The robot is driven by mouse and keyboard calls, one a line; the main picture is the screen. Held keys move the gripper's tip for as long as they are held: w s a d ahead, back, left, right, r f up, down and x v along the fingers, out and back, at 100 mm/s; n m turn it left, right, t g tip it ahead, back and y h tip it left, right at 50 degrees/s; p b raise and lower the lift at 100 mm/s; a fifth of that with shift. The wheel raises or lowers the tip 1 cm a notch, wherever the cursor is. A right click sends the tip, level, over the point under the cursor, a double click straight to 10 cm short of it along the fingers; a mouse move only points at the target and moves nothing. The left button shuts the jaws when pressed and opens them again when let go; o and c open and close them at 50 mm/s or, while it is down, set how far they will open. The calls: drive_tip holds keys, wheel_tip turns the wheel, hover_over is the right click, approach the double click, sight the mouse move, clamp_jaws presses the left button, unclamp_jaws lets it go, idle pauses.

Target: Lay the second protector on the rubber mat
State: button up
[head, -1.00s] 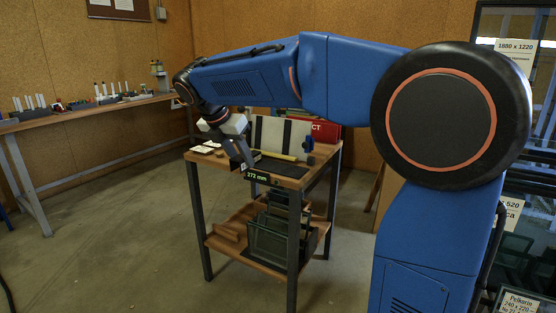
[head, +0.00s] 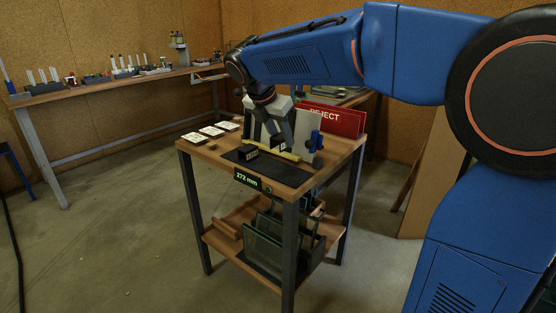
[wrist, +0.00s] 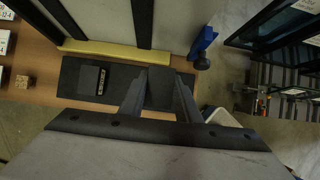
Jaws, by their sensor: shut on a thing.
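The black rubber mat (head: 272,167) lies on the wooden table top; it also shows in the wrist view (wrist: 120,98). One dark protector (head: 248,152) with a small label lies on the mat's left part, also in the wrist view (wrist: 88,79). My gripper (wrist: 160,92) is shut on the second dark protector (wrist: 160,78), over the right part of the mat. In the head view my gripper (head: 282,146) is low over the mat. I cannot tell whether the held protector touches the mat.
A yellow strip (wrist: 115,50) runs along the mat's far edge, before an upright pale panel (wrist: 100,18) with dark bars. A blue clamp-like part (head: 317,140) stands at its right. White cards (head: 212,131) lie left. A red reject sign (head: 335,120) stands behind.

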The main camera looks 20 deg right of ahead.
drive_tip(key=shift+f, duration=3.8)
drive_tip(key=o, duration=1)
drive_tip(key=shift+f, duration=0.1)
drive_tip(key=v, duration=1.2)
drive_tip(key=s+d+f+m+y, duration=0.1)
drive_tip(key=s+d+f+m, duration=0.2)
drive_tip(key=s+f+m, duration=0.3)
drive_tip(key=s+d+f+m+t+y, duration=0.1)
drive_tip(key=s+d+f+m, duration=0.3)
drive_tip(key=s+m, duration=0.7)
drive_tip(key=s+d+f+m+y, duration=0.2)
drive_tip(key=s+d+f+m, duration=0.2)
drive_tip(key=s+f+m, duration=0.4)
drive_tip(key=shift+s+d+f+y, duration=0.1)
drive_tip(key=shift+s+f+y, duration=0.05)
drive_tip(key=shift+s, duration=1.05)
drive_tip(key=shift+s+d+f+y, duration=0.1)
drive_tip(key=shift+s+f+y, duration=0.05)
drive_tip(key=shift+s, duration=1.1)
